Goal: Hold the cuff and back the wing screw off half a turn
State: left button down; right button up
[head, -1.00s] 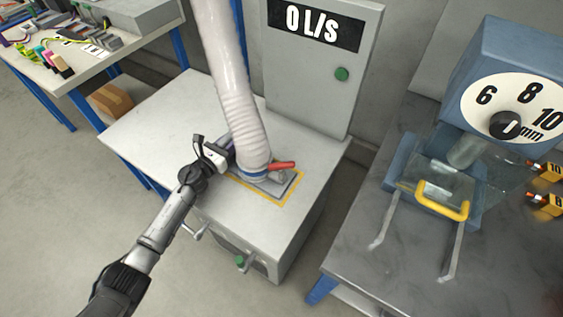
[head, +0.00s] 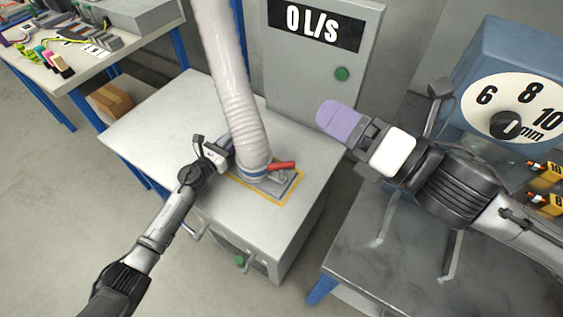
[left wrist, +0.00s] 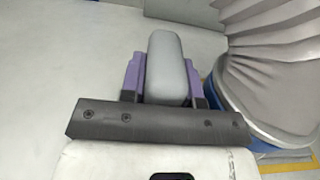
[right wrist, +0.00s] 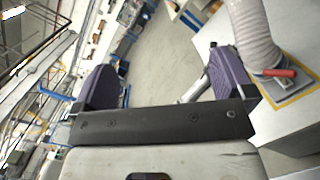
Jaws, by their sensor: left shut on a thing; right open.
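The blue cuff (head: 256,172) rings the foot of the pale ribbed hose on a metal plate. A red handle-like part, which I take as the wing screw (head: 283,166), sticks out to the right of the cuff; it also shows in the right wrist view (right wrist: 280,72). My left gripper (head: 229,147) is at the hose's left side, shut on a grey rounded grip (left wrist: 170,70). The grip stands beside the blue cuff (left wrist: 236,108); their join is hidden. My right gripper (head: 339,118) is open and empty, in the air right of the hose and above the red part.
The hose (head: 235,95) rises from the white cabinet top (head: 160,115). Behind stands a grey panel (head: 310,80) reading 0 L/S. At right, a blue gauge machine (head: 490,60) stands on a dark bench (head: 350,262), partly covered by my right arm. Air between right gripper and hose is free.

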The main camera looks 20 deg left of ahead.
jog(key=s+a+f+n+g+y, duration=0.1)
jog(key=a+f+n+g, duration=0.15)
jog(key=a+g, duration=0.6)
jog(key=s+a+f+n+g+h, duration=0.15)
jog(key=a+f+h, duration=0.25)
jog(key=a+f, duration=0.45)
jog(key=m+t+h, duration=0.4)
jog(key=t+h, duration=0.2)
jog(key=h, duration=0.6)
send_near(281, 164)
jog(key=x, duration=0.9)
jog(key=shift+f, duration=0.1)
jog(key=c, duration=0.7)
